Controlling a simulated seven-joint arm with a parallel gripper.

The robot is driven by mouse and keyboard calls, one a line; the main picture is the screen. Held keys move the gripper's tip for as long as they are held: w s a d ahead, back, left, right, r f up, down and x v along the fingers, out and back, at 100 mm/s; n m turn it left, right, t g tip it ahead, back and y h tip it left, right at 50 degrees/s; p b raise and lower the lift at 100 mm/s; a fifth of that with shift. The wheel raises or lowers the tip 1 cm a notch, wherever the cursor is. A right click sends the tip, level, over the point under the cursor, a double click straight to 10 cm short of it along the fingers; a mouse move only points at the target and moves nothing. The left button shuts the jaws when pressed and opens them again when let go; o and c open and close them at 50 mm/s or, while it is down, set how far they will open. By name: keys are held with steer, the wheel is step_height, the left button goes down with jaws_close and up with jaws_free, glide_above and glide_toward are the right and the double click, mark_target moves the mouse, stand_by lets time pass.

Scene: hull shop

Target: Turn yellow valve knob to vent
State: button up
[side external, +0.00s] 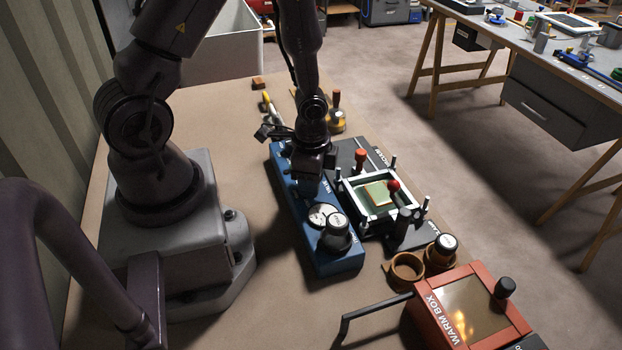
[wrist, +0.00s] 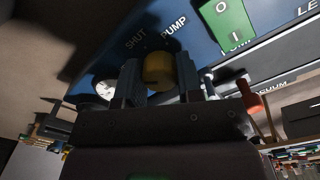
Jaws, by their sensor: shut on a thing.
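The yellow valve knob (wrist: 158,72) shows in the wrist view on a blue panel (wrist: 106,50), between the two fingers of my gripper (wrist: 160,80). My gripper is shut on it. The words SHUT and PUMP are printed on the panel beyond the knob; I see no readable vent label, and I cannot tell where the knob points. In the side view my gripper (side external: 311,186) reaches down onto the blue box (side external: 338,264), and the knob is hidden behind it.
A green O/I switch (wrist: 228,22) is close by in the wrist view. In the side view, a white-rimmed frame (side external: 378,222) with red-knobbed levers stands right of the box. A black-sided jar (side external: 336,236) is at the box's near end. A red warm box (side external: 467,307) is at front right.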

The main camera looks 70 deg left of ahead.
steer(key=shift+n, duration=0.8)
steer(key=o, duration=0.9)
steer(key=shift+r, duration=0.1)
step_height(320, 180, up, 13)
steer(key=shift+f, duration=0.1)
steer(key=shift+n, duration=0.3)
